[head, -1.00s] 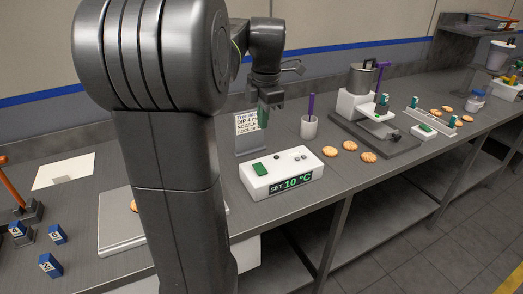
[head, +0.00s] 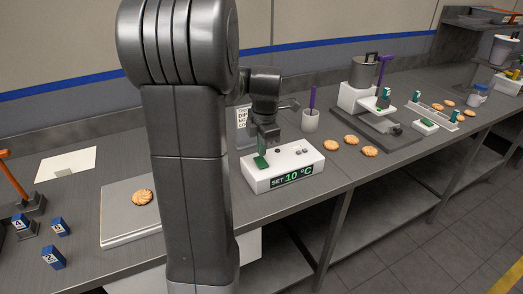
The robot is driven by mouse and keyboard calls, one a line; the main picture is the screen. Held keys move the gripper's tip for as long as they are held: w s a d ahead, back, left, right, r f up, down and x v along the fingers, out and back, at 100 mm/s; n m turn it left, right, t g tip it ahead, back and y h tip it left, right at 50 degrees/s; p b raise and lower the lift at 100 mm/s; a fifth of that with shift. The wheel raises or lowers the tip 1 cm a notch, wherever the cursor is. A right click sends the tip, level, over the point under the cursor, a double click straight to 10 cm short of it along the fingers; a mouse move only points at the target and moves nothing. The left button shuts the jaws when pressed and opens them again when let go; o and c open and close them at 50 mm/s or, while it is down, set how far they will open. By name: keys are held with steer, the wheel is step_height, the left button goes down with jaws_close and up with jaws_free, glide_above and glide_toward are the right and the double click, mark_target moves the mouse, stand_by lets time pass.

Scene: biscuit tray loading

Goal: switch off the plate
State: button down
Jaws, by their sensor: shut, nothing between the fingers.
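A white control box (head: 285,170) stands on the bench in the head view, its front display reading "SET 10 °C" in green. A green rocker switch (head: 261,163) is on the left of its top, with small dark knobs to the right. My gripper (head: 262,151) is shut and empty, pointing down right over the green switch. I cannot tell whether its tips touch the switch. A flat grey plate (head: 116,213) lies left of the box with one biscuit (head: 142,197) on it, partly hidden by my arm.
A card on a stand (head: 241,118) is behind the box, partly covered by my arm. A white cup (head: 310,122) with a purple stick stands behind it. Several biscuits (head: 351,140) lie to the right. Blue numbered blocks (head: 54,257) are at the far left.

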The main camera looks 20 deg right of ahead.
steer(key=shift+f, duration=0.75)
steer(key=shift+w+f, duration=0.15)
steer(key=shift+f, duration=0.1)
steer(key=shift+s, duration=0.85)
steer(key=shift+r, duration=0.1)
